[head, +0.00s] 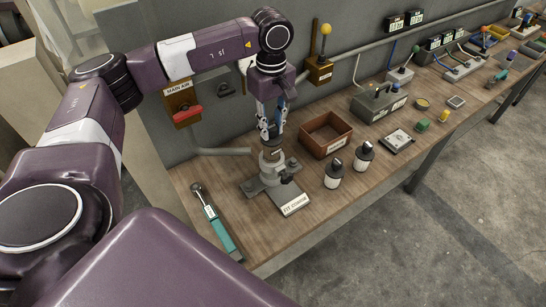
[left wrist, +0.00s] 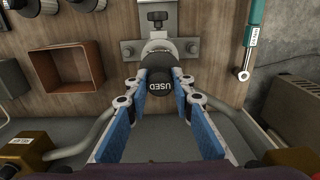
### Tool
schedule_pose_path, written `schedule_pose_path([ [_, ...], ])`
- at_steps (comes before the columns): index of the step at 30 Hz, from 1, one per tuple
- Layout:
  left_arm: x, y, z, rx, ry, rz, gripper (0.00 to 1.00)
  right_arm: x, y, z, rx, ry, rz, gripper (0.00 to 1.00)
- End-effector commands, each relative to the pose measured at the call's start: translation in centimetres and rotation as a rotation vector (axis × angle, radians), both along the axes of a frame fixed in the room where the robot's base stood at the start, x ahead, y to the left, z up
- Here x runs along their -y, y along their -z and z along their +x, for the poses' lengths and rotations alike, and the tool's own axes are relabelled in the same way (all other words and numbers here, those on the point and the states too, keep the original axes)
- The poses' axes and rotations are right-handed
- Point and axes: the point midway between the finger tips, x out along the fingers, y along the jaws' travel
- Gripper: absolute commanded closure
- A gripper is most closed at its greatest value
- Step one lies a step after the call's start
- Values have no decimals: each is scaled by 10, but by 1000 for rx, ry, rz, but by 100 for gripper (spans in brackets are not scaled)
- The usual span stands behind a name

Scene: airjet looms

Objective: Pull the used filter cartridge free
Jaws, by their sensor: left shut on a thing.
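The used filter cartridge (left wrist: 160,84) shows its dark round cap, marked USED, in the left wrist view. My left gripper (head: 270,139) points down over the metal fixture (head: 288,188) on the bench and is shut on the cartridge, with one finger on each side of the cap. In the left wrist view a pale cylindrical part (left wrist: 157,47) lies beyond the cap, in line with the fixture's bracket. In the head view the fingers mostly hide the cartridge. I cannot tell how deep it sits in the fixture. My right gripper is not in view.
An empty brown bin (head: 345,128) stands right of the fixture. Two white-and-black cartridges (head: 333,178) (head: 363,158) stand in front of it. A teal-handled wrench (head: 222,230) lies to the left. A red-handled MAIN AIR valve (head: 187,114) and a grey pipe (head: 222,151) are behind.

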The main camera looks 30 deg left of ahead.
Motion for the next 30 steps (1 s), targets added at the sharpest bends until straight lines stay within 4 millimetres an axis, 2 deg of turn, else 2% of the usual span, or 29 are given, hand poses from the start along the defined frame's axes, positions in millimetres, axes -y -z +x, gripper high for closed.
schedule_pose_path([
  [24,0,-60,0,2,0,-1,100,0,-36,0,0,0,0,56],
  [30,0,-67,0,1,0,0,100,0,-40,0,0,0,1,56],
])
